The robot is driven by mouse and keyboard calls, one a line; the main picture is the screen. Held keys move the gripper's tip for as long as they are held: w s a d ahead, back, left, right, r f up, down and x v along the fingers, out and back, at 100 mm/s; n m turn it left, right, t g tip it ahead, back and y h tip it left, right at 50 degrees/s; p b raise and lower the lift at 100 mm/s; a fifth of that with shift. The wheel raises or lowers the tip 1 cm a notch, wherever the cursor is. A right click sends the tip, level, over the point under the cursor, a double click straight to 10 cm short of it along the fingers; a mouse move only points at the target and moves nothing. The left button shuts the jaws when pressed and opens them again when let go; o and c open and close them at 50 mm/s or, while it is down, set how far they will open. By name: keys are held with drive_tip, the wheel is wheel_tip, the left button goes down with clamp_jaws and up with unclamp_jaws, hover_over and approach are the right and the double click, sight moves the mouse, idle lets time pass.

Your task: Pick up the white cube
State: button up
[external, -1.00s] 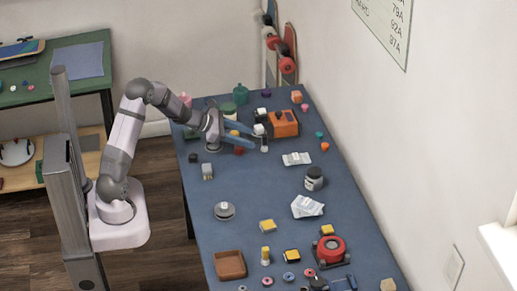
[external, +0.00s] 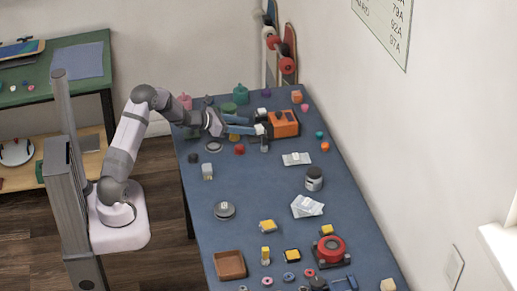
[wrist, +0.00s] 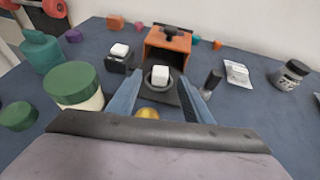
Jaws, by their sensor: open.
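A white cube (wrist: 160,75) sits in a round dark holder in front of an orange box (wrist: 168,45). In the external view the cube (external: 259,129) shows at the box's left side. My gripper (wrist: 160,86) is open, with its two blue-grey fingers on either side of the cube in the wrist view. The external view shows my gripper (external: 252,124) reaching from the left, close to the cube. I cannot tell whether the fingers touch it. A second white cube (wrist: 119,50) sits on a black block to the left.
A green-lidded jar (wrist: 73,86) stands close left of my fingers. A dark upright post (wrist: 212,82) stands close right. A white packet (wrist: 237,73) and a dark jar (wrist: 291,75) lie farther right. The blue table (external: 255,190) has free room nearer the front.

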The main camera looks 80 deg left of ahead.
sight(259, 126)
drive_tip(key=shift+p+x, duration=0.35)
drive_tip(key=shift+x, duration=1.85)
drive_tip(key=shift+r, duration=0.15)
drive_tip(key=c, duration=1.1)
